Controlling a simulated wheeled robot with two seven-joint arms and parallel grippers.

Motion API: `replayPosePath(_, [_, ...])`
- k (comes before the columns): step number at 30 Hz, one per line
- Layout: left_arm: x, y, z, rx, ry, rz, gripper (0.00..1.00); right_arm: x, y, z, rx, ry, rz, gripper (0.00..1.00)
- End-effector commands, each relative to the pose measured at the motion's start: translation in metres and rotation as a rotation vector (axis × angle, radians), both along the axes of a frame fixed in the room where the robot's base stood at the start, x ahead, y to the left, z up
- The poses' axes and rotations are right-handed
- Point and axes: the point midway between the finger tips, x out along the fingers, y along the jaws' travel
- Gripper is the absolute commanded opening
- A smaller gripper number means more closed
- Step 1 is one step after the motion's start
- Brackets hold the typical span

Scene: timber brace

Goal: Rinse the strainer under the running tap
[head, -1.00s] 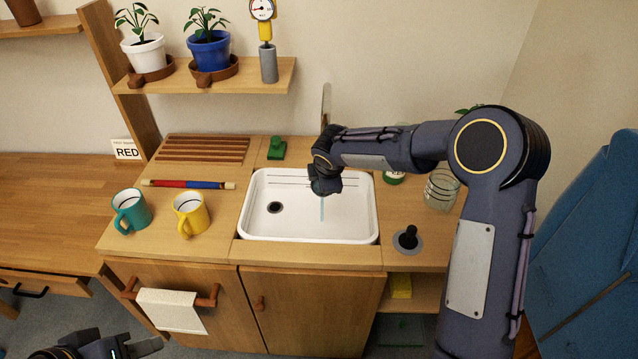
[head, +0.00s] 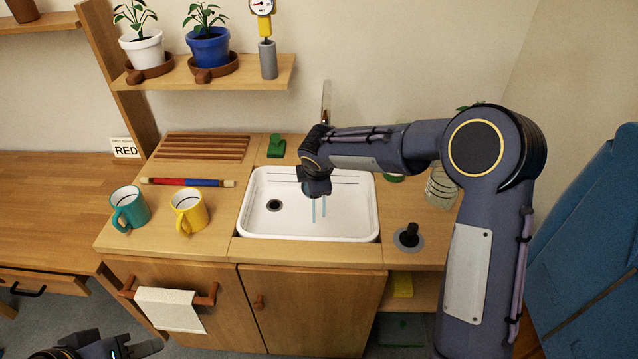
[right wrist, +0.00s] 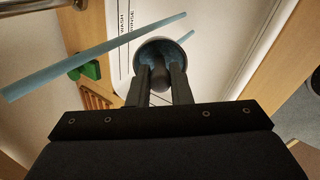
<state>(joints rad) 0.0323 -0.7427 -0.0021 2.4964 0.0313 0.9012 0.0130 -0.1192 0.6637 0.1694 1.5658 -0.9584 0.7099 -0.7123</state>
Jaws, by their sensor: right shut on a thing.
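My right gripper (head: 316,188) is over the white sink basin (head: 355,222). In the right wrist view, the right gripper (right wrist: 162,80) is shut on the dark grip of the strainer (right wrist: 147,52), which has a round blue-grey rim. In the head view my gripper mostly hides the strainer. The tap (head: 326,100) stands behind the sink, partly hidden by my arm. Blue water (head: 313,211) falls below the gripper in two thin streams. In the right wrist view, a long water stream (right wrist: 95,53) crosses near the strainer. My left gripper (head: 122,344) is open and empty at bottom left.
A teal mug (head: 129,209) and a yellow mug (head: 189,212) stand left of the sink, near a red-blue rod (head: 188,182). A green block (head: 276,146) is behind it. A glass jar (head: 440,188) and a black knob (head: 408,236) are on the right.

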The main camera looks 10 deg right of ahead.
Motion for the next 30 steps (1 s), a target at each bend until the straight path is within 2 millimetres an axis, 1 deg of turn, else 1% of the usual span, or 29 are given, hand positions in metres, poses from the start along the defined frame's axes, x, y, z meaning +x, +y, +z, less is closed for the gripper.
replayPosePath(1, [0.000,0.000,-0.004,0.000,0.000,0.000,0.36,-0.003,0.003,-0.002,0.000,-0.001,0.002,0.00])
replayPosePath(18, [0.000,0.000,-0.025,0.000,0.000,0.000,0.36,-0.034,0.035,-0.001,-0.001,-0.001,0.001,0.00])
replayPosePath(23, [0.000,0.000,-0.027,0.000,0.000,0.000,0.36,-0.038,0.038,0.000,-0.001,-0.001,0.001,0.00])
replayPosePath(30, [0.000,0.000,-0.026,0.000,0.000,0.000,0.36,-0.038,0.038,0.000,0.000,-0.001,0.000,0.00])
